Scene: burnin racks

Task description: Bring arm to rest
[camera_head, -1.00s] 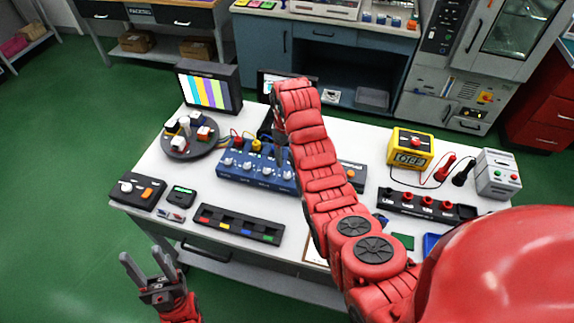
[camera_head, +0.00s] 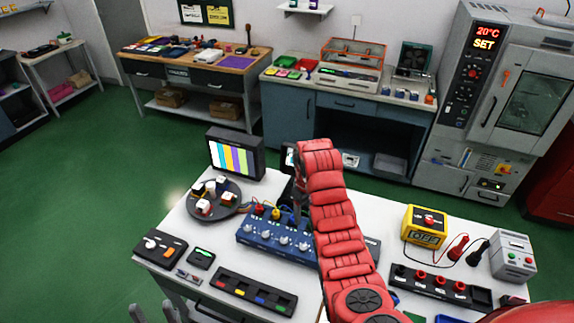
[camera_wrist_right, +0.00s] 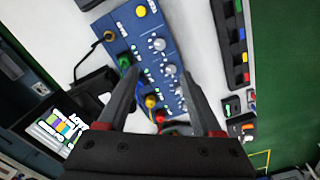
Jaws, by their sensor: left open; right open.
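My right arm (camera_head: 337,220) is red and segmented. It reaches up and away over the white table (camera_head: 210,268), and its hand is mostly hidden behind the arm in the head view. In the right wrist view my right gripper (camera_wrist_right: 158,76) has its two grey fingers spread apart with nothing held between them. It points at a blue panel (camera_wrist_right: 160,45) with knobs and coloured plugs, which also shows in the head view (camera_head: 262,240). I cannot tell the exact gap to the panel. My left gripper (camera_head: 152,312) shows only its open fingertips at the bottom edge, in front of the table.
A small monitor (camera_head: 234,154) and a round dark tray (camera_head: 231,209) stand left of the panel. A yellow meter (camera_head: 425,227) and a black socket strip (camera_head: 440,287) lie right of my arm. Green floor (camera_head: 70,220) is open at left.

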